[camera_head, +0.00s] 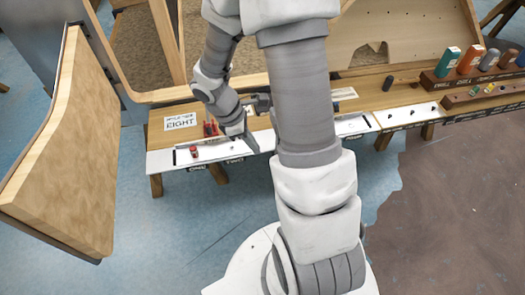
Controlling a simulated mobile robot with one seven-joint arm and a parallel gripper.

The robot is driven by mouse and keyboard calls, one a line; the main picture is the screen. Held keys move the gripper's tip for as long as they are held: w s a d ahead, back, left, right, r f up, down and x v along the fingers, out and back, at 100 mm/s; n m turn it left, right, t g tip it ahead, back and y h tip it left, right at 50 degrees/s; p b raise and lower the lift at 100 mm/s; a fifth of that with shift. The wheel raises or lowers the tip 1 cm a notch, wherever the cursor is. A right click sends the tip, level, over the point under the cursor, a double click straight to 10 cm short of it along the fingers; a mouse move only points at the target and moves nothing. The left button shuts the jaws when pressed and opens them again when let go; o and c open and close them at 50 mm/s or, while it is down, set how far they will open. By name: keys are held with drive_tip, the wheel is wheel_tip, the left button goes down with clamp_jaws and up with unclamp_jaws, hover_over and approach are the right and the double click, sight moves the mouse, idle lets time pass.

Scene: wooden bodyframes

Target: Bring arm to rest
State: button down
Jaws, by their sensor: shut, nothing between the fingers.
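My arm rises from its white base at the bottom, passes out of the top of the head view, and comes back down left of centre. My gripper (252,146) is small in the picture, above the front strip of the low wooden bench (157,142). It is shut and holds nothing that I can see. My forearm hides part of the bench behind it. Whether the fingertips touch the bench is unclear.
A red cylinder (193,151) and small red-handled items (210,129) are near my gripper. A sign reading EIGHT (180,123) lies left. A tilted wooden panel (75,140) stands at far left. Wooden frames (165,40) rise behind. Bottles (470,60) stand right.

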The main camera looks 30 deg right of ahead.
drive_tip(key=shift+v, duration=1.55)
drive_tip(key=s+a+r+m+t+y+p, duration=0.1)
drive_tip(key=s+r+m, duration=0.3)
drive_tip(key=r, duration=0.5)
drive_tip(key=s+a+r+m+t+y+p, duration=0.1)
drive_tip(key=s+a+r+m+t, duration=0.2)
drive_tip(key=r, duration=0.5)
drive_tip(key=s+a+r+m+t+y+p, duration=0.1)
drive_tip(key=s+a+r+m+t+y, duration=0.1)
drive_tip(key=r, duration=0.7)
drive_tip(key=s+a+m+t, duration=0.1)
drive_tip(key=s+m, duration=0.1)
drive_tip(key=m, duration=0.1)
drive_tip(key=shift+s+r+m+t+p, duration=0.3)
drive_tip(key=shift+p, duration=0.05)
